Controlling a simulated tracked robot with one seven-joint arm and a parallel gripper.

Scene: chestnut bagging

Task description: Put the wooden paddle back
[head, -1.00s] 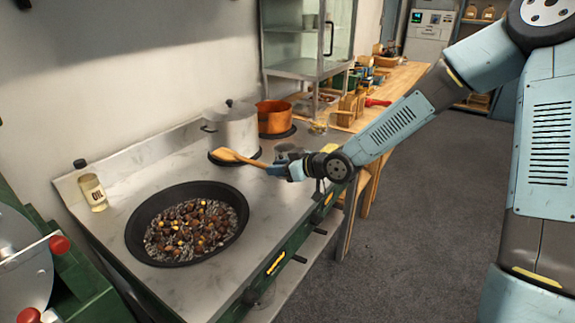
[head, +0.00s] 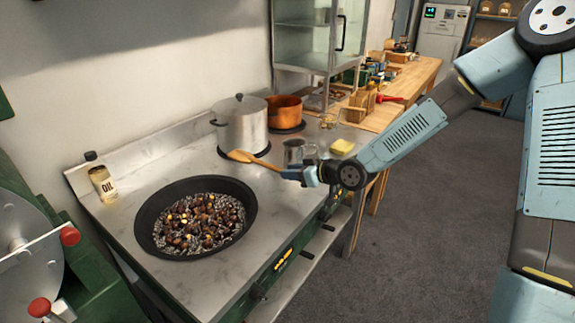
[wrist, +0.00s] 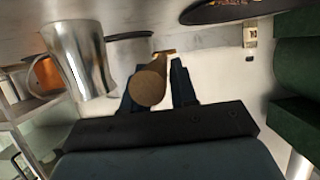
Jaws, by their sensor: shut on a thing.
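The wooden paddle (head: 252,160) is held out to the left of my gripper (head: 297,174) in the head view, above the counter in front of the steel pot. My gripper is shut on its handle, whose rounded end (wrist: 147,87) shows between the two fingers (wrist: 157,85) in the wrist view. The paddle's flat end overlaps the lower edge of the steel pot's burner in the head view; I cannot tell if it touches. A steel mug (head: 298,152) stands just behind my gripper and shows large at the left in the wrist view (wrist: 80,60).
A black pan (head: 150,226) of chestnuts sits at the front. An oil bottle (head: 103,184) stands to its left. The lidded steel pot (head: 240,128) and a copper pot (head: 285,110) stand behind. A yellow sponge (head: 342,146) lies right of the mug. Bare counter (head: 262,205) lies right of the pan.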

